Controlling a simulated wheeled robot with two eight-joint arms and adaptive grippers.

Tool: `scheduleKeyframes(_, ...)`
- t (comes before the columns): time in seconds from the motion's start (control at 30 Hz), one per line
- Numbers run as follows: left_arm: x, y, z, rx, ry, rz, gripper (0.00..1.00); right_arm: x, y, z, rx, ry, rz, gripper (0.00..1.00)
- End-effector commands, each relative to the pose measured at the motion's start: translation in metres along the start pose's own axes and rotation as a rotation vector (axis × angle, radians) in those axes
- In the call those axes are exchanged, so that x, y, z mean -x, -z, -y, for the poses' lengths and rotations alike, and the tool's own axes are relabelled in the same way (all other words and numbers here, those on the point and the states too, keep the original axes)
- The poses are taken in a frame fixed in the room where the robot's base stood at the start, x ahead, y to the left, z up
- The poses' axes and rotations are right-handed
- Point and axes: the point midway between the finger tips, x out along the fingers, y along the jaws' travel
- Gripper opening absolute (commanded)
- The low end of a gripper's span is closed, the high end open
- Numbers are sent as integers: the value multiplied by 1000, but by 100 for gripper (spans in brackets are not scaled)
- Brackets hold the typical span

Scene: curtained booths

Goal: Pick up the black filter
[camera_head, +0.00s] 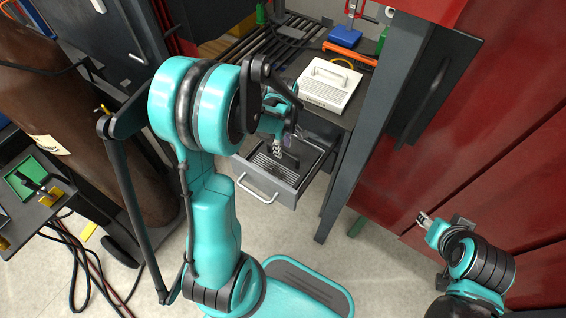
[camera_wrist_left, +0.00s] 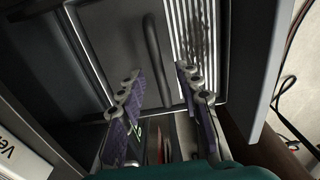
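The black filter (camera_wrist_left: 127,40) lies in the open grey drawer (camera_head: 262,185). In the left wrist view it is a dark flat panel with a raised bar handle (camera_wrist_left: 152,48) and a strip of pale ribs (camera_wrist_left: 195,40) along its right side. In the head view its ribbed part (camera_head: 268,167) shows in the drawer; the rest is partly behind my gripper. My left gripper (camera_head: 278,151) points down over the drawer. In the wrist view it (camera_wrist_left: 157,76) is open, its fingers on either side of the handle's line, with nothing between them. My right gripper (camera_head: 424,219) is small and far from the drawer.
A white ribbed filter (camera_head: 328,86) with a handle sits on the bench above the drawer. A grey post (camera_head: 340,185) stands right of the drawer, before a red cabinet (camera_head: 480,160). A brown cylinder (camera_head: 85,140) and cables (camera_head: 88,265) are at left.

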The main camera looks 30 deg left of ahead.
Motion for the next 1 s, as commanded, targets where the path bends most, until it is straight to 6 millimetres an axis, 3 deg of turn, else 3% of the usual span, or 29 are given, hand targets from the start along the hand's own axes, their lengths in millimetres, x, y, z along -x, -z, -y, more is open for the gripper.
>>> scheduleKeyframes(0.03,-14,1,-1,0,0,0,34,-8,-6,0,0,0,0,40)
scheduleKeyframes(0.2,-35,1,-1,-1,-1,0,34,-17,-12,0,0,0,0,40)
scheduleKeyframes(0.43,-35,1,-1,-1,-1,0,34,-16,-11,0,0,0,0,40)
scheduleKeyframes(0.57,-34,1,-1,-2,-1,0,0,-16,-11,0,0,0,0,40)
scheduleKeyframes(1.0,-34,1,-1,-2,-1,0,0,-15,-11,0,0,0,0,40)
